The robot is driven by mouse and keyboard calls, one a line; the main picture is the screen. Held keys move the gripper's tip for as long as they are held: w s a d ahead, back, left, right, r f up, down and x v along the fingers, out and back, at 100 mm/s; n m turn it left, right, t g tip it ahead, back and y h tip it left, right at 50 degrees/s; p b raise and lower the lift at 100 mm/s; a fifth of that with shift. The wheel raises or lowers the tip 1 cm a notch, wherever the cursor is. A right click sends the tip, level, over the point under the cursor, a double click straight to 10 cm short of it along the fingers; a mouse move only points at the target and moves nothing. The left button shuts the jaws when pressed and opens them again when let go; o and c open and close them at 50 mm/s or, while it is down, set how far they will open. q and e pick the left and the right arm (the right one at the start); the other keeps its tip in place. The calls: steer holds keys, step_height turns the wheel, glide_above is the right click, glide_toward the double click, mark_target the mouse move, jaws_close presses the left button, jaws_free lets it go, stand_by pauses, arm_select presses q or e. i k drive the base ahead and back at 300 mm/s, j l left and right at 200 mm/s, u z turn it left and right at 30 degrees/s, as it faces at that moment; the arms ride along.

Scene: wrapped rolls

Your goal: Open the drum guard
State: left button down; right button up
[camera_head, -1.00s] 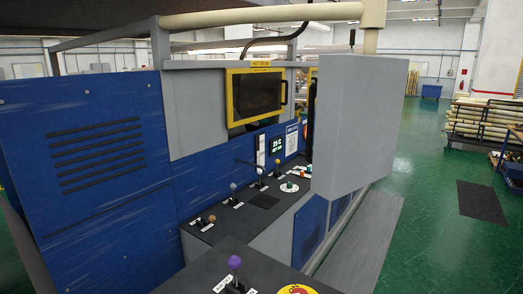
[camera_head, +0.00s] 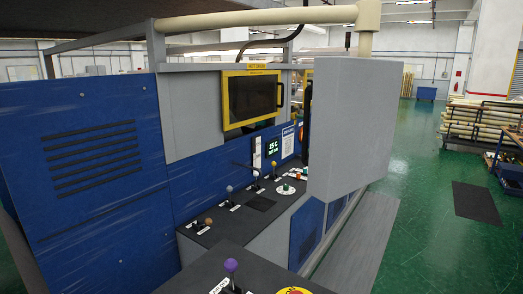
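The drum guard appears to be the yellow-framed panel (camera_head: 251,98) with a dark window, set in the grey upper part of the machine. A yellow label with small lettering runs along its top edge, and a dark handle is on its right side. It looks closed. Neither of my grippers is in view.
A control console (camera_head: 232,214) with several knobbed levers juts out below the panel. A large grey box (camera_head: 358,125) hangs to the right and hides part of the machine. A blue vented cabinet (camera_head: 95,165) fills the left. Green floor (camera_head: 430,220) is open at the right, with a rack of rolls (camera_head: 482,122) beyond.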

mark_target(224, 75)
steer(key=i+l+z, duration=1.2)
steer(key=i, duration=0.15)
steer(key=i+z, duration=0.4)
steer(key=i+u, duration=0.2)
steer(key=i, duration=0.25)
steer(key=i+u, duration=0.15)
steer(key=i, duration=0.3)
steer(key=i+u, duration=0.2)
steer(key=i, duration=0.3)
steer(key=i+l+u, duration=0.2)
steer(key=i, duration=0.2)
steer(key=i+l+u, duration=0.15)
steer(key=i, duration=0.3)
steer(key=l, duration=0.1)
